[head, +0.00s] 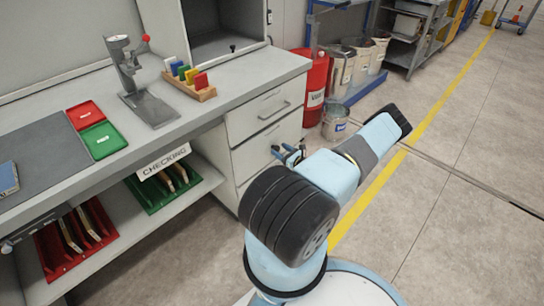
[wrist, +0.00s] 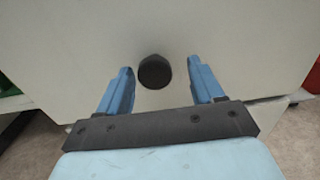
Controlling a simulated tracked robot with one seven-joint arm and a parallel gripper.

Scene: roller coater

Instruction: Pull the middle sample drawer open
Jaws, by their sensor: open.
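The drawer unit stands under the right end of the grey bench. Its middle drawer (head: 252,156) has a pale front that looks flush with the unit. My gripper (head: 288,154) is at this front, partly hidden by my own arm. In the wrist view my gripper (wrist: 160,68) is open, with a blue finger on each side of a dark round knob (wrist: 155,72). Gaps show between the knob and both fingers, wider on the right. The pale drawer front (wrist: 230,40) fills most of the wrist view.
The top drawer (head: 265,112) above has a bar handle and is shut. A red drum (head: 312,85) and a paint can (head: 335,122) stand right of the unit. A shelf with red (head: 75,245) and green trays (head: 160,190) lies left. Open floor lies right.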

